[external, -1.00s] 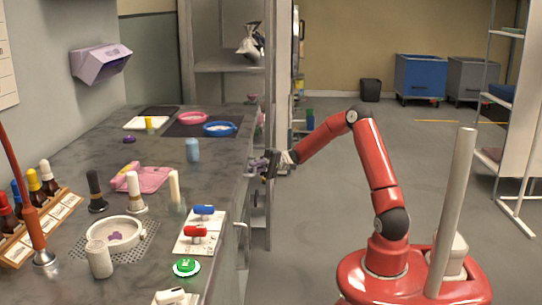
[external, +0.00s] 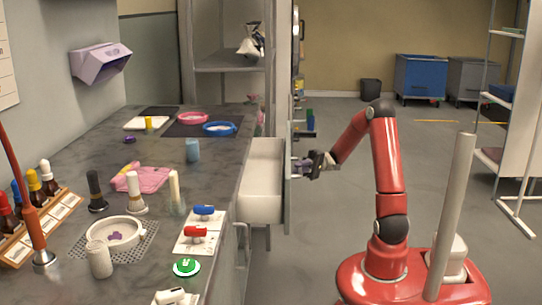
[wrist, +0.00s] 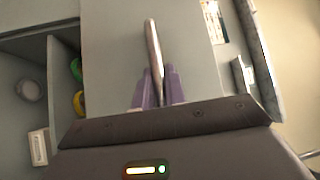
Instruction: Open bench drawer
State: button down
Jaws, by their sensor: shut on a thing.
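The bench drawer (external: 262,208) is pulled out from the right side of the bench (external: 222,178). Its white inside shows, and the part I can see looks empty. My gripper (external: 303,166) is at the drawer's front panel, on the side away from the bench. In the wrist view, the purple fingers of my gripper (wrist: 156,90) are shut on a metal bar handle (wrist: 153,48) in front of the grey drawer front (wrist: 108,45).
Bottles, a white dish (external: 113,233), red and blue switches and a green button (external: 186,267) are on the bench top. A tall shelf unit (external: 228,67) stands beyond the drawer. The floor right of my arm is open up to a rack (external: 500,95).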

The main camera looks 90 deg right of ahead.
jog(key=s, duration=0.9)
jog(key=shift+s+b, duration=0.3)
jog(key=shift+s, duration=0.05)
jog(key=c, duration=1.5)
grip_release()
jog(key=shift+o, duration=0.2)
jog(key=p+v, duration=0.2)
jog(key=v, duration=0.5)
jog(key=shift+s+d, duration=0.25)
jog(key=shift+d, duration=0.05)
jog(key=shift+f, duration=0.1)
